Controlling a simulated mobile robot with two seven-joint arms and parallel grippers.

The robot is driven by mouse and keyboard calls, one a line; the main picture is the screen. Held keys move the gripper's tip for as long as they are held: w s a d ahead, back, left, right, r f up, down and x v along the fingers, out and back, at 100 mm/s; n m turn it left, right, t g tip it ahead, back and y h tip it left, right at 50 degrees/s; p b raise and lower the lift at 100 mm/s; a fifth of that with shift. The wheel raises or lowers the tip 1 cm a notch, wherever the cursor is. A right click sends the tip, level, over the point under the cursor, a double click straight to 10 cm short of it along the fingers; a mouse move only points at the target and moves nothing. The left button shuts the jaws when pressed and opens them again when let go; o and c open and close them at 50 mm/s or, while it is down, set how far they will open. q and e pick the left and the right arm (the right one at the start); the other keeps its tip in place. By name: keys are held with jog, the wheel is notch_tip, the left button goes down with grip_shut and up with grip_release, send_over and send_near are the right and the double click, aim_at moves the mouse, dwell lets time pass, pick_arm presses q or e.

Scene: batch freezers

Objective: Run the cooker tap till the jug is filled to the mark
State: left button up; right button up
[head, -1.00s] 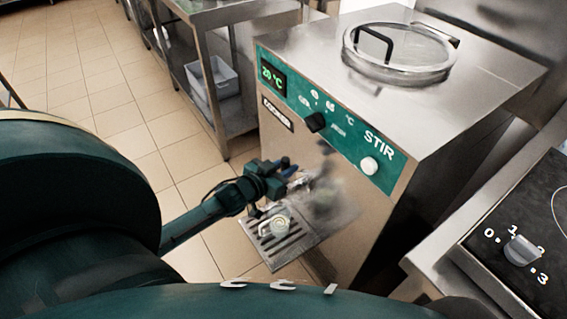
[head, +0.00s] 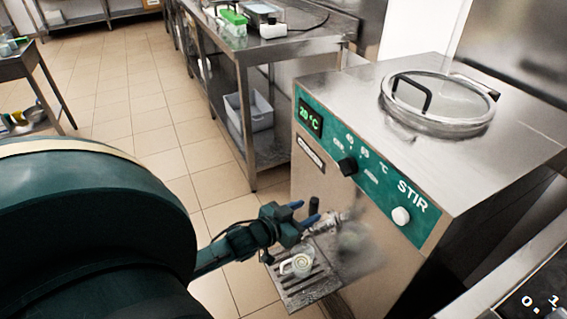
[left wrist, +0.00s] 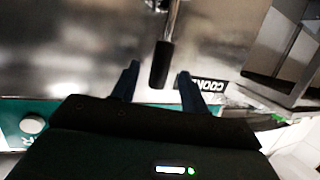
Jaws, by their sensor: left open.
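The cooker (head: 350,215) is a steel cabinet with a green panel lettered STIR and a display reading 20 °C. Its tap (head: 328,222) juts from the front, with a black upright handle (head: 314,205). The jug (head: 297,264), small and clear, stands below the tap on the slatted drip tray (head: 288,293); its fill level and mark are too small to read. My left gripper (head: 307,213) is open at the tap handle. In the left wrist view, the black handle (left wrist: 161,65) lies between the spread blue fingers (left wrist: 158,84), with gaps visible on both sides. My right gripper is not in view.
A steel table (head: 262,50) with a green-topped container (head: 233,22) stands behind, a grey bin (head: 248,110) on its lower shelf. A round glass lid (head: 437,100) tops the cooker. Another appliance (head: 535,295) is at the lower right.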

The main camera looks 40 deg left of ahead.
pick_arm(q)
jog(key=v, duration=0.9)
jog(key=shift+p, duration=0.3)
